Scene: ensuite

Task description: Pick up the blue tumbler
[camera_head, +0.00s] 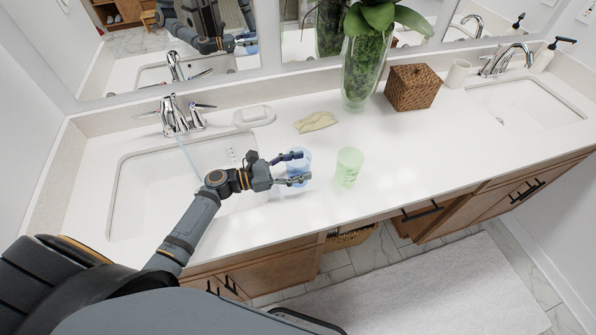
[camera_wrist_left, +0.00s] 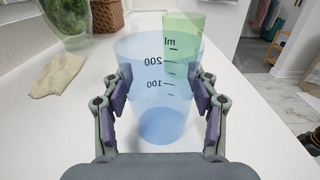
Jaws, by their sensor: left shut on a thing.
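The blue tumbler (camera_head: 299,164) is a clear blue cup on the white counter, to the right of the left sink. My left gripper (camera_head: 295,168) reaches in from the left and is shut on it. In the left wrist view the tumbler (camera_wrist_left: 160,90) stands upright between the two purple-padded fingers (camera_wrist_left: 161,98), with measuring marks showing on or through it. I cannot tell whether its base touches the counter. A green tumbler (camera_head: 348,167) stands just to the right and shows behind the blue one in the left wrist view (camera_wrist_left: 183,32). My right gripper is not in view.
A crumpled yellowish cloth (camera_head: 315,122) and a soap dish (camera_head: 254,116) lie behind. A glass plant vase (camera_head: 364,72), wicker box (camera_head: 412,87) and white cup (camera_head: 457,73) stand farther back. The left faucet (camera_head: 177,114) rises behind the sink (camera_head: 150,190). The counter right of the green tumbler is clear.

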